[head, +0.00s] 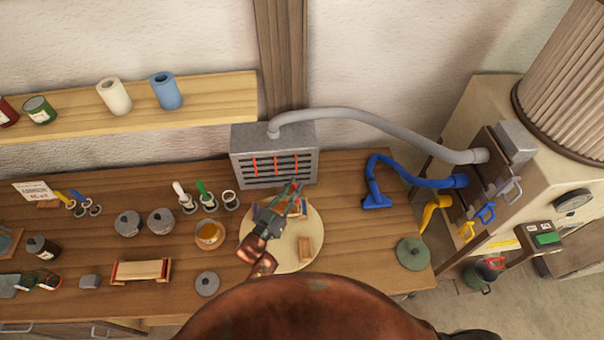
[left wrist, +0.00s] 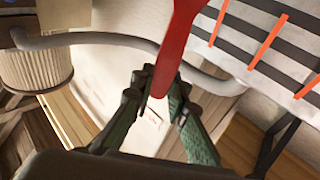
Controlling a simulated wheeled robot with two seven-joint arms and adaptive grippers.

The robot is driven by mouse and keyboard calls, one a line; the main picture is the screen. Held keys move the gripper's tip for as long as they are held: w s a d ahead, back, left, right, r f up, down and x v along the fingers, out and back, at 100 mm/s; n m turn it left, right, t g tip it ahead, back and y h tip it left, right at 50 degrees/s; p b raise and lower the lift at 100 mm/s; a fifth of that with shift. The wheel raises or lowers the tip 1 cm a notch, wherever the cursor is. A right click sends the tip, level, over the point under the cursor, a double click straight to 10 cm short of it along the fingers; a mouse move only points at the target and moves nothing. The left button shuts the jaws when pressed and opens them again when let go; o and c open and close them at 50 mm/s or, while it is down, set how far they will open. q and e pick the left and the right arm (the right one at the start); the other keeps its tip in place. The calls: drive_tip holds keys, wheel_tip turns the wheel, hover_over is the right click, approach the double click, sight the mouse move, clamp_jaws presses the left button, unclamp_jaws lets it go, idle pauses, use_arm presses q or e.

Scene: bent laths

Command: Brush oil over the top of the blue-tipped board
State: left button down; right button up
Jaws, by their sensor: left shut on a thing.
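My left gripper (head: 291,190) is shut on a red brush, whose red handle (left wrist: 175,45) stands between the fingers in the left wrist view. The gripper is over the back of a pale round turntable (head: 254,255). Small wooden pieces with bits of blue (head: 302,208) lie on the turntable, partly behind my gripper. I cannot tell clearly which one is the blue-tipped board. A plain wooden block (head: 305,249) is on the turntable's front right. A jar of amber liquid (head: 209,235) stands to its left. The brush's bristles are hidden. My right gripper is not in view.
A grey vent box (head: 273,140) with orange strips stands behind the turntable. Left are cups with a white-handled (head: 184,195) and a green-handled brush (head: 206,195), and an open cup (head: 231,200). A blue hose nozzle (head: 376,197) lies right. Bare wood shows at front right (head: 350,260).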

use_arm(q)
wheel_tip(320, 180, up, 8)
drive_tip(key=d+p, duration=0.2)
drive_tip(key=p, duration=0.4)
drive_tip(key=shift+d, duration=0.4)
